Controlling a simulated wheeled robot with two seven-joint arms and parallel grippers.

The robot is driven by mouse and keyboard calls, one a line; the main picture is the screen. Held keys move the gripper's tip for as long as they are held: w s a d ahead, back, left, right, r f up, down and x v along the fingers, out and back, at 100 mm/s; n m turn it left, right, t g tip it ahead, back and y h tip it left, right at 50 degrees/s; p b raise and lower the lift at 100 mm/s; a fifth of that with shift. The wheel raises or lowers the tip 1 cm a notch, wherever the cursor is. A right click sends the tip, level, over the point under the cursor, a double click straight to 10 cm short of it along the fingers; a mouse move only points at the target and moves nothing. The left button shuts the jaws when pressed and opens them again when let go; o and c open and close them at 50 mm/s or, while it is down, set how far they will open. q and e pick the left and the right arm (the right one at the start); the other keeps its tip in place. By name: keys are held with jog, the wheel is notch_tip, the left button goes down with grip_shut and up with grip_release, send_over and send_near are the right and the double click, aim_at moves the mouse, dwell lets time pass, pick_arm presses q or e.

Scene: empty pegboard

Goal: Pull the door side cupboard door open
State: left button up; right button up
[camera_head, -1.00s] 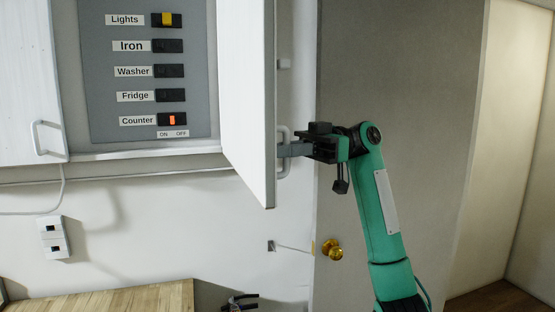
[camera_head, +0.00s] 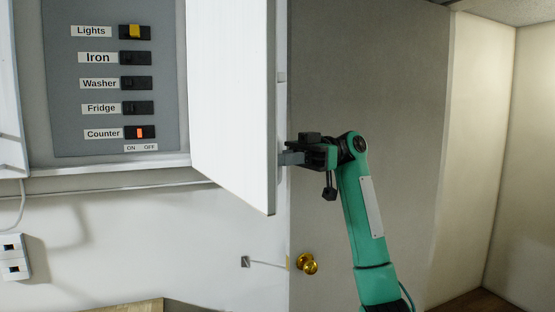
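The door side cupboard door (camera_head: 232,110) is white and stands swung open, its free edge pointing toward me. Behind it the cupboard's grey switch panel (camera_head: 60,100) shows, with labelled switches. My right gripper (camera_head: 285,158) is at the outer face of the door, at the handle's height. The door edge hides its fingertips and the handle, so I cannot see whether it is shut on the handle. My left gripper is not in view.
A grey room door (camera_head: 370,80) with a brass knob (camera_head: 307,264) stands behind my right arm. A wall socket (camera_head: 12,258) is at lower left. A wooden surface (camera_head: 130,306) shows at the bottom. The other white cupboard door (camera_head: 10,100) is at the left edge.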

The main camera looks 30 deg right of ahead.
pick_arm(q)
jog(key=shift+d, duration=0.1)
